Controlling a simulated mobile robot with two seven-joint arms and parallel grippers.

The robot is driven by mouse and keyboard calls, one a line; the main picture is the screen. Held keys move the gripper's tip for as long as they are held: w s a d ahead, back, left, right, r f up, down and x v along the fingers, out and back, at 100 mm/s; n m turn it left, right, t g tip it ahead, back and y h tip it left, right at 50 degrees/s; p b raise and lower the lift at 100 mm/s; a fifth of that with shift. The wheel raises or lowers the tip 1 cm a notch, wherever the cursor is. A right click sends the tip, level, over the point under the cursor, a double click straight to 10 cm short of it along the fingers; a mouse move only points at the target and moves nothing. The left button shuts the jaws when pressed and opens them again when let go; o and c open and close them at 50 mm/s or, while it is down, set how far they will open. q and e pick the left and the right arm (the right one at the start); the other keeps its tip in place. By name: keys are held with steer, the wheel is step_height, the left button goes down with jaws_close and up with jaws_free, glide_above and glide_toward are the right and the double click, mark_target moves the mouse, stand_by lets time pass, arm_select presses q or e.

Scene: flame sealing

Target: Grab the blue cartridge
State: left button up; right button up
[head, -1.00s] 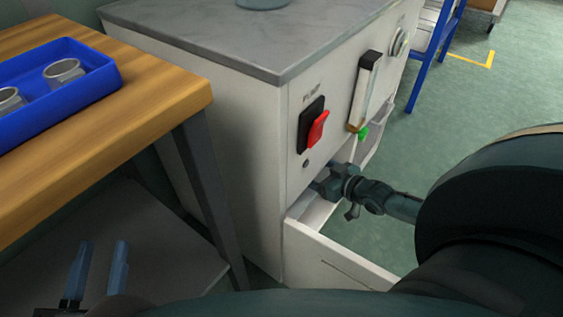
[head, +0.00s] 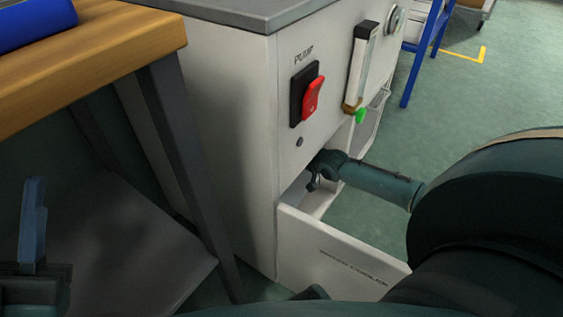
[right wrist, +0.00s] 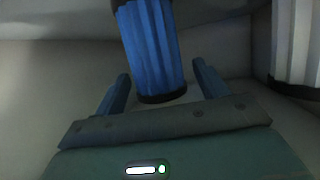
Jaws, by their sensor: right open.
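The blue cartridge (right wrist: 152,48) is a ribbed cylinder with dark end caps in the right wrist view. It stands out ahead of my right gripper (right wrist: 162,76), whose two fingers are spread apart, one to either side of its lower end. I cannot tell whether either finger touches it. In the head view my right arm reaches into the open drawer (head: 345,262) under the pump panel, and the cabinet hides the gripper's fingers and the cartridge. My left gripper (head: 34,225) is at the lower left edge of the head view; only one finger shows clearly.
A white ribbed cartridge (right wrist: 296,42) stands to the right of the blue one, close to the right finger. The drawer walls are near. The white cabinet (head: 205,130) carries a red switch (head: 312,98). A wooden table (head: 110,55) is at the left.

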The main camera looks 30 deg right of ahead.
steer(key=shift+c, duration=0.2)
steer(key=c, duration=1)
steer(key=shift+r+p, duration=0.2)
steer(key=shift+p, duration=0.1)
